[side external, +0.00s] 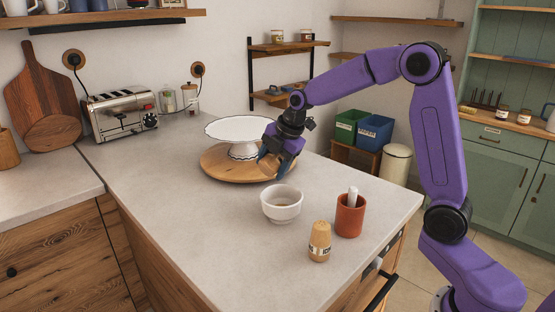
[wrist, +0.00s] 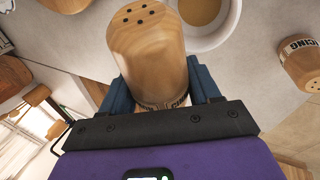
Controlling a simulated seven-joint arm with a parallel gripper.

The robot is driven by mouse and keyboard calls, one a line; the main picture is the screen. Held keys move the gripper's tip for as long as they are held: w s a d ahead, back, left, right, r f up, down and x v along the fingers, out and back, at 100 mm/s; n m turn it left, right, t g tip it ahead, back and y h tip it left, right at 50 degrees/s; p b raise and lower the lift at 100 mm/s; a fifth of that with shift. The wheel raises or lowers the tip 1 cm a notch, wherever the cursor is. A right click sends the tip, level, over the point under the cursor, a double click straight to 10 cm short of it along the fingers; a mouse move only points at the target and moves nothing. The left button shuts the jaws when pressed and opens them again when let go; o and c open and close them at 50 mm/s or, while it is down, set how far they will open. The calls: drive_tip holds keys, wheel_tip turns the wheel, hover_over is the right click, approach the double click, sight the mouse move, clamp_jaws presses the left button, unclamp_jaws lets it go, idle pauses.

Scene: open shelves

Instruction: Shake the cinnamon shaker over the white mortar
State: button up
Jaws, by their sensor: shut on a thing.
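My gripper (side external: 270,156) is up over the counter beside the white cake stand, its blue fingers angled down. In the wrist view my gripper (wrist: 162,88) is shut on a wooden shaker (wrist: 150,55) with several holes in its top. The fingers hide much of its label, so I cannot read it; the shaker is hard to make out in the side view. In the wrist view the mortar (wrist: 222,33) shows partly behind the shaker, with a brownish inside.
A second wooden shaker (side external: 319,243), labelled ICING in the wrist view (wrist: 300,64), stands near the mortar. A terracotta cup (side external: 349,218) holds a white pestle. The cake stand (side external: 240,130) and a round wooden board (side external: 222,168) are close to my gripper. The front left counter is clear.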

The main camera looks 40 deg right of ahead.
sight(269, 174)
drive_tip(key=shift+a+f+m+y, duration=0.15)
drive_tip(key=shift+a+f+y, duration=0.15)
drive_tip(key=shift+a+y, duration=0.35)
drive_tip(key=shift+a+f+m+y, duration=0.1)
drive_tip(key=shift+a+f+y, duration=0.2)
drive_tip(key=shift+a+y, duration=0.35)
drive_tip(key=shift+a+f+m+y, duration=0.15)
drive_tip(key=shift+a+f+y, duration=0.15)
drive_tip(key=shift+a+y, duration=0.35)
drive_tip(key=y, duration=0.1)
drive_tip(key=d+r+y, duration=0.1)
drive_tip(key=y, duration=0.1)
drive_tip(key=m+y, duration=0.1)
drive_tip(key=y, duration=0.1)
drive_tip(key=shift+d+r+t, duration=0.3)
drive_tip(key=shift+r+t, duration=0.1)
drive_tip(key=r+y, duration=0.1)
drive_tip(key=y, duration=0.1)
drive_tip(key=d+m+t+y, duration=0.1)
drive_tip(key=y, duration=0.1)
drive_tip(key=shift+r+y, duration=0.25)
drive_tip(key=shift+r, duration=0.15)
wheel_tip(269, 174, down, 5)
drive_tip(key=shift+r, duration=0.2)
drive_tip(key=shift+r, duration=2.3)
